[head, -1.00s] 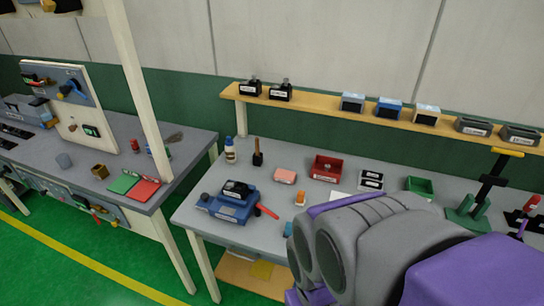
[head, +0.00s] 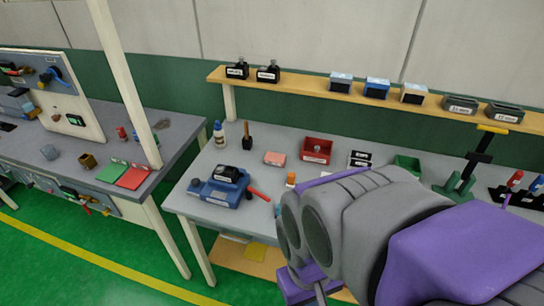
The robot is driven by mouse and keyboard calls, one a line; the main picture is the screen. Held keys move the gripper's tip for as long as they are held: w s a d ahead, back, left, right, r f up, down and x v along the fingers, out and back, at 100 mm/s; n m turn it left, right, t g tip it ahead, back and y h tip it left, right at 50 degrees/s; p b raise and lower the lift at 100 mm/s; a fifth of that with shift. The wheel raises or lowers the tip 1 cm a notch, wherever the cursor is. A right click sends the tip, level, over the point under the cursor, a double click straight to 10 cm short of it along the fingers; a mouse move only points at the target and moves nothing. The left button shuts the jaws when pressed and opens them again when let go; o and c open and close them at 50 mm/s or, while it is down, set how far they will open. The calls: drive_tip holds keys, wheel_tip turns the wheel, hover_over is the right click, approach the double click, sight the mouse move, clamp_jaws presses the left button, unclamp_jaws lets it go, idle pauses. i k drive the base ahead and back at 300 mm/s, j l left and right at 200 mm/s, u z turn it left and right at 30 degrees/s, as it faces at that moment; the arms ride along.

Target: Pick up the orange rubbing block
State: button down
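A small orange item with a white lower part (head: 291,181) stands on the grey workbench (head: 190,203), just left of my arm. It is the most clearly orange thing on the bench, but it is too small to tell if it is the rubbing block. A salmon-pink block (head: 275,158) with a label lies a little behind it. My grey and purple arm fills the lower right and hides part of the bench. My gripper (head: 302,240) is at its near end, apart from both items. Its fingertips are not clear, and I see nothing held.
A red bin (head: 317,150), a green bin (head: 407,164) and a glue bottle (head: 219,134) stand farther back. A wooden shelf (head: 300,84) runs behind. A post and second bench are left.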

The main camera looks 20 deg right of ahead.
sight(291, 182)
drive_tip(key=i+j+z, duration=0.45)
drive_tip(key=j, duration=0.15)
drive_tip(key=i+j+z, duration=0.2)
drive_tip(key=k+j, duration=0.05)
drive_tip(key=j, duration=0.05)
